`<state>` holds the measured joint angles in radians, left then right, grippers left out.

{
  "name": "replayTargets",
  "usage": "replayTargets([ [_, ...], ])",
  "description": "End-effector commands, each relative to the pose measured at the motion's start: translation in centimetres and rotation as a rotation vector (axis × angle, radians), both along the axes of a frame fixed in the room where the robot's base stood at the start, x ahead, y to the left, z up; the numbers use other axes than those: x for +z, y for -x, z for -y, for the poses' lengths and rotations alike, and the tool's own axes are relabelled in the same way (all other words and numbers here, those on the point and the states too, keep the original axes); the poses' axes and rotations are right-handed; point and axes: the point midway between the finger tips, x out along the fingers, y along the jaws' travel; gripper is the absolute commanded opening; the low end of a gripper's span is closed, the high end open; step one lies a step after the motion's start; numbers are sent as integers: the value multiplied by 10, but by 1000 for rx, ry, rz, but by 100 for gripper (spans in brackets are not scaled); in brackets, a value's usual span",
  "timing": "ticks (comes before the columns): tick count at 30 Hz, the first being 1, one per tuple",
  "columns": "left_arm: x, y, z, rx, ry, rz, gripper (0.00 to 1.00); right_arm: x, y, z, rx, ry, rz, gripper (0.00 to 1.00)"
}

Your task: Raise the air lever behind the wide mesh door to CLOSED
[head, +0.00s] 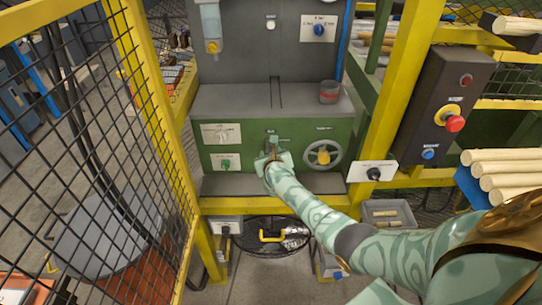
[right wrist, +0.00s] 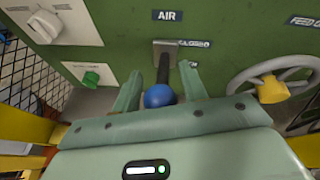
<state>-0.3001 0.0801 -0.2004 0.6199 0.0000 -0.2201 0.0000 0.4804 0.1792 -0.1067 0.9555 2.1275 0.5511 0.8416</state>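The air lever, a dark rod with a blue ball knob (right wrist: 159,96), hangs down toward me from its grey slotted plate (right wrist: 181,48) in the right wrist view. An AIR label (right wrist: 168,16) is above it, and a small CLOSED label (right wrist: 194,43) is beside the plate's top. My right gripper (right wrist: 160,88) is open, one finger on each side of the lever, with visible gaps. In the head view my right gripper (head: 271,150) is at the green panel (head: 255,133) and mostly hides the lever. The wide mesh door (head: 95,120) stands open at left. My left gripper is out of view.
A grey handwheel with a yellow hub (head: 323,156) is right of the lever. White (head: 222,134) and green (head: 226,163) knobs are left of it. A yellow post (head: 405,80) and a box with a red button (head: 454,122) stand at right, near my arm.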

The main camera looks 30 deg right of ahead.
Motion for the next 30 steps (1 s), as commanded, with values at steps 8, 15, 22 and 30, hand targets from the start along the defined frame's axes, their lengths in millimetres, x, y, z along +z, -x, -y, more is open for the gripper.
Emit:
replayTargets([
  [8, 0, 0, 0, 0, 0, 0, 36, -3, 2, -1, 0, -3, -5, 52],
  [15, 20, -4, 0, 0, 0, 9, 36, 11, 22, -12, -1, -6, -5, 52],
  [22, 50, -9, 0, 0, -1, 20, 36, 36, 74, -37, 0, -5, -5, 52],
  [30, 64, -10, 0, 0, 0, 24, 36, 55, 122, -62, -1, -3, -5, 52],
])
